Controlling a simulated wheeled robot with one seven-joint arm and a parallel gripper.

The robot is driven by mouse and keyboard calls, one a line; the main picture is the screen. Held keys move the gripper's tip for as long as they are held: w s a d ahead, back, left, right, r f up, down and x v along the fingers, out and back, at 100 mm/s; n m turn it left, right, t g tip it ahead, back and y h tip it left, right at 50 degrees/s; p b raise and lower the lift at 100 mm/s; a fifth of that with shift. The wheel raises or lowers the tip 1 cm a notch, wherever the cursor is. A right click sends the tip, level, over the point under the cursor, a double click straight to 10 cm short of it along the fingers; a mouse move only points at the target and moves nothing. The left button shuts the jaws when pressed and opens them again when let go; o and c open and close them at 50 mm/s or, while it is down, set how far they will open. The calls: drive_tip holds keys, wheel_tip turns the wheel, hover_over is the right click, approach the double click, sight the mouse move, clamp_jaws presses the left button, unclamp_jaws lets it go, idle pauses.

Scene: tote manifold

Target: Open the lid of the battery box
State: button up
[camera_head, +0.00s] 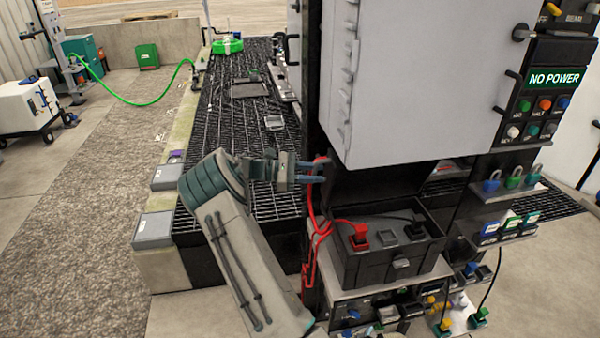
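The battery box (372,268) is a dark grey case on a light shelf right of centre, with a latch on its front. Its top looks open: a red terminal plug (359,237) and a black one (415,229) show inside. A dark panel (375,182) stands upright behind it and looks like the raised lid; its upper part is hidden by the grey cabinet. My gripper (318,172) is up and left of the box, pointing right, apart from the box. Its two fingers look separated, with nothing clearly between them. A red cable (312,215) hangs close by the fingertips.
A large grey cabinet (405,80) overhangs the box. Right of it are a "NO POWER" panel (553,78) and a shelf with padlocks (514,178). Plugs and cables crowd below the box. A dark grating (225,130) lies behind my arm.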

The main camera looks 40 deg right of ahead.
drive_tip(key=f+b+v, duration=0.1)
drive_tip(key=b+v, duration=0.3)
drive_tip(key=v, duration=0.9)
drive_tip(key=shift+a+r, duration=0.25)
drive_tip(key=shift+r, duration=0.15)
drive_tip(key=shift+w, duration=0.1)
drive_tip(key=s+a+r+m+t+y, duration=0.1)
drive_tip(key=s+r+t+y, duration=0.1)
drive_tip(key=s+t+y, duration=0.3)
drive_tip(key=s+a+r+m+y, duration=0.1)
drive_tip(key=s+a+r+y, duration=0.1)
drive_tip(key=s, duration=0.5)
drive_tip(key=s+a+f+m+t+y+b, duration=0.1)
drive_tip(key=s+a+m+t+y, duration=0.4)
drive_tip(key=s+a, duration=1.4)
drive_tip(key=s+t+y, duration=0.2)
drive_tip(key=t, duration=0.1)
drive_tip(key=shift+s+f+t, duration=0.3)
drive_tip(key=shift+s, duration=0.05)
